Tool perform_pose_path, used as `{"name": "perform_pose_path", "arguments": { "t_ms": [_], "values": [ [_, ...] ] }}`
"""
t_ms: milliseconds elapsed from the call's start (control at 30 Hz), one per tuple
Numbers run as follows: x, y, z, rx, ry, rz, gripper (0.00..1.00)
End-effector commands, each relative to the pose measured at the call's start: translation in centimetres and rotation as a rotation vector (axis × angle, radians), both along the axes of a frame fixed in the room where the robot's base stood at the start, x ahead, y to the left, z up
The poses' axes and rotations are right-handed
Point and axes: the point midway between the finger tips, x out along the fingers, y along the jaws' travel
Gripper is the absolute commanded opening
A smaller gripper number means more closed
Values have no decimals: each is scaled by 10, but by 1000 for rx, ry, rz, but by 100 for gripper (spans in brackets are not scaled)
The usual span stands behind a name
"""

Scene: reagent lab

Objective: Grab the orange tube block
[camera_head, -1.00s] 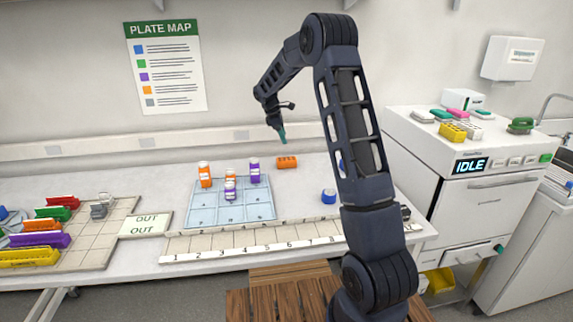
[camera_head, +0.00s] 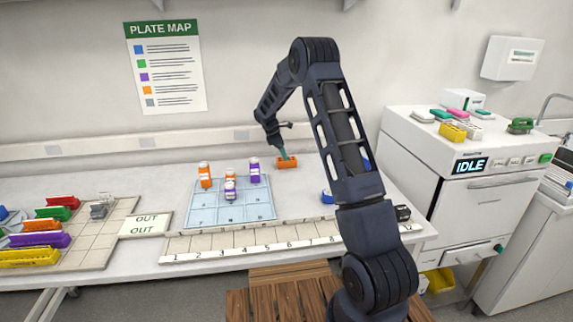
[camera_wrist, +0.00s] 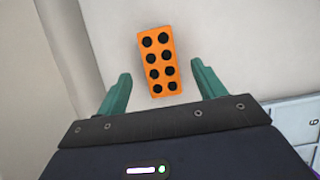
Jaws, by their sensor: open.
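The orange tube block (camera_head: 288,163) lies on the white bench behind the blue grid mat, near the wall. In the wrist view the orange tube block (camera_wrist: 159,62) shows its top with two rows of dark holes, slightly tilted. My gripper (camera_head: 284,155) is just above it in the head view and hides part of it. In the wrist view my gripper (camera_wrist: 161,83) is open, with one green finger on each side of the block's near end. The block lies mostly ahead of the fingertips. Nothing is held.
The blue grid mat (camera_head: 205,213) holds orange- and purple-labelled bottles (camera_head: 205,175) left of my gripper. A blue block (camera_head: 327,196) is to the right. A numbered strip (camera_head: 250,241) runs along the front. The wall (camera_head: 300,90) is close behind.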

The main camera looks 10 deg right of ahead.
Motion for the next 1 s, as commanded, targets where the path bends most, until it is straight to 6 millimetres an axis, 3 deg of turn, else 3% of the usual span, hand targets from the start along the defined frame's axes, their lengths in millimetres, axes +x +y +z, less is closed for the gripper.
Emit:
{"name": "perform_pose_path", "arguments": {
  "t_ms": [400, 1000],
  "values": [
    [0, -17, -44, 0, 1, -1, 69],
    [0, -18, -48, 0, 1, -1, 69]
  ]
}}
